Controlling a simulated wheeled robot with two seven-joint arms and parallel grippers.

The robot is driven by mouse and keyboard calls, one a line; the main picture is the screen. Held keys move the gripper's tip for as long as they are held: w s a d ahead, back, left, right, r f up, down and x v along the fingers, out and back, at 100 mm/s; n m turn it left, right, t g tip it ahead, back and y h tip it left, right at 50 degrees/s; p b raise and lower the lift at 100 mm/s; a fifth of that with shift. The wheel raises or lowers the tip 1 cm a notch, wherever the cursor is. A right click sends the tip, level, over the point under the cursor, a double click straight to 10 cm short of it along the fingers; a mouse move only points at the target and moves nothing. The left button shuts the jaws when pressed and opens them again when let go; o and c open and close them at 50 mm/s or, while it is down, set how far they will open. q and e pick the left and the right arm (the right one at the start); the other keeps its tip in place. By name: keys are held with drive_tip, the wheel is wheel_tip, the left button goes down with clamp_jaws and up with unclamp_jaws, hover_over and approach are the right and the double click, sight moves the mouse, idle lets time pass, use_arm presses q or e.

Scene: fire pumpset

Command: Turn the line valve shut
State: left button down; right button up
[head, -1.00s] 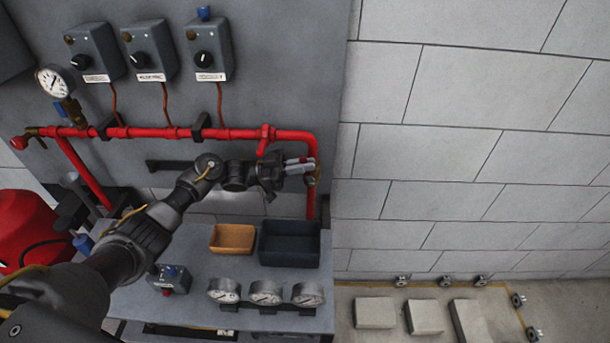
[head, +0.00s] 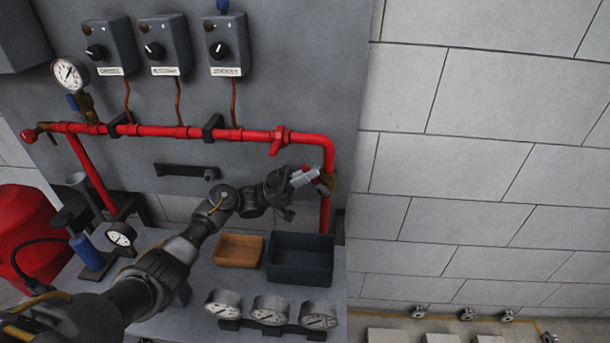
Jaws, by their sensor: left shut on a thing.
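The line valve (head: 328,183) is a small brass body on the right vertical run of the red pipe (head: 327,212). My left gripper (head: 309,176) is at its left side, with its light fingers pointing right and slightly up. It is shut on the valve's red handle, of which only a little shows at the fingers. The fingers hide most of the handle, so its exact angle is hard to tell. My right gripper is out of view.
A tan tray (head: 238,250) and a dark bin (head: 300,258) stand on the bench below the gripper. Several gauges (head: 270,309) line the bench's front. A black bracket (head: 187,171) sticks out from the panel left of the gripper.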

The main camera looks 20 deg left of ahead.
use_arm(q)
drive_tip(key=shift+r, duration=0.3)
drive_tip(key=c, duration=1.5)
unclamp_jaws()
drive_tip(key=shift+w+d, duration=0.1)
drive_tip(key=shift+c, duration=0.2)
drive_tip(key=shift+f, duration=0.15)
